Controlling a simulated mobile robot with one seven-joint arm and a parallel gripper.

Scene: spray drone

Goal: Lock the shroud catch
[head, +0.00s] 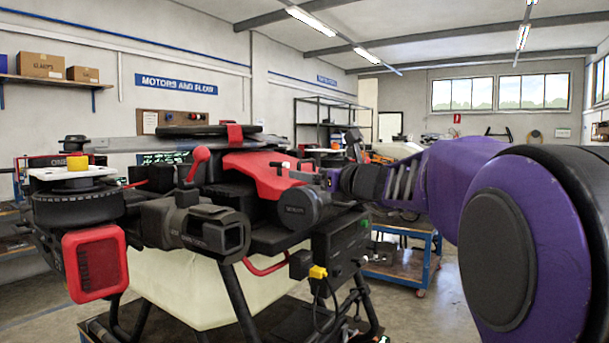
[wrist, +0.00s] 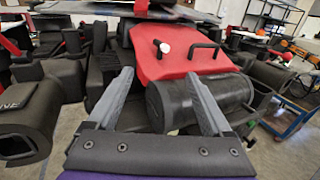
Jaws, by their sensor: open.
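The red shroud (head: 262,180) sits on top of the drone, and it also shows in the wrist view (wrist: 165,66). A small white-tipped knob or lever (wrist: 165,47) stands on the shroud beside a black bar handle (wrist: 206,51). I take the white-tipped piece to be the catch, but cannot tell its lock state. In the wrist view my gripper (wrist: 160,75) is open and empty, its two grey fingers spread below the white tip and apart from it. In the head view my gripper (head: 326,180) is small and partly hidden at the right of the shroud.
A black cylindrical motor (wrist: 200,100) lies just below the shroud, close under my right finger. A red lever (head: 197,160) rises left of the shroud. The drone's pale tank (head: 180,285) hangs below. A blue trolley (head: 405,265) stands behind on open floor.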

